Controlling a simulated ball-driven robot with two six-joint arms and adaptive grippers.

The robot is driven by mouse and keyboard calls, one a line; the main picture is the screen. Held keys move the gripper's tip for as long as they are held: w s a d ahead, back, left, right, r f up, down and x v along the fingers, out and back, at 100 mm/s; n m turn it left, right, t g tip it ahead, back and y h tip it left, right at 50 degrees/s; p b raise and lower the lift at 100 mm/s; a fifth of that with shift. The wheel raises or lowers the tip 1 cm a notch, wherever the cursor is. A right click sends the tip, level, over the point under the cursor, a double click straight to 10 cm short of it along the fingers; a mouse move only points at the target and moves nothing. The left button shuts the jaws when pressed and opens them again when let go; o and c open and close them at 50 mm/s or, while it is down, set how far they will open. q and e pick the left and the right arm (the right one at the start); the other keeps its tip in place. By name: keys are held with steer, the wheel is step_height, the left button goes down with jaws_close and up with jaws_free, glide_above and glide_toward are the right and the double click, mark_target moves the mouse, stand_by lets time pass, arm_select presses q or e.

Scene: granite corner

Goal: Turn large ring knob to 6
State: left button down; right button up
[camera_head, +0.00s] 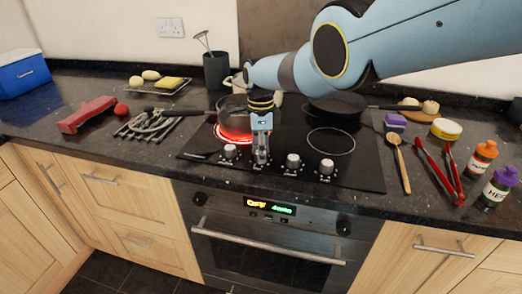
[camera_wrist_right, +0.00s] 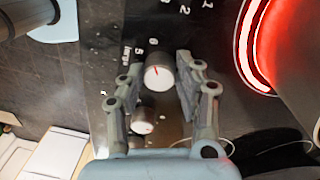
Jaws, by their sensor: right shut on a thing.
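A silver knob (camera_wrist_right: 160,78) sits between the fingers of my right gripper (camera_wrist_right: 157,88) in the right wrist view, with both fingers closed against its sides. Its red pointer line leans toward the printed 6 just above it. A printed 5 and a word that looks like "large" stand beside that. In the head view my right gripper (camera_head: 261,152) reaches down to the row of knobs at the hob's front edge and hides the held knob there. My left gripper is not in view.
Neighbouring knobs (camera_head: 230,151) and (camera_head: 293,160) stand close on either side. A burner (camera_head: 235,136) glows red behind, under a pot (camera_head: 232,108). A wooden spoon (camera_head: 400,165), red tongs (camera_head: 440,172) and bottles (camera_head: 482,158) lie or stand at the right.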

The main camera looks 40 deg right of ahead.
stand_by(0.3)
steer(key=o, duration=1.1)
steer(key=shift+o, duration=0.2)
steer(key=shift+w+r, duration=0.15)
steer(key=shift+r, duration=0.35)
step_height(320, 180, up, 11)
steer(key=shift+w+d, duration=0.15)
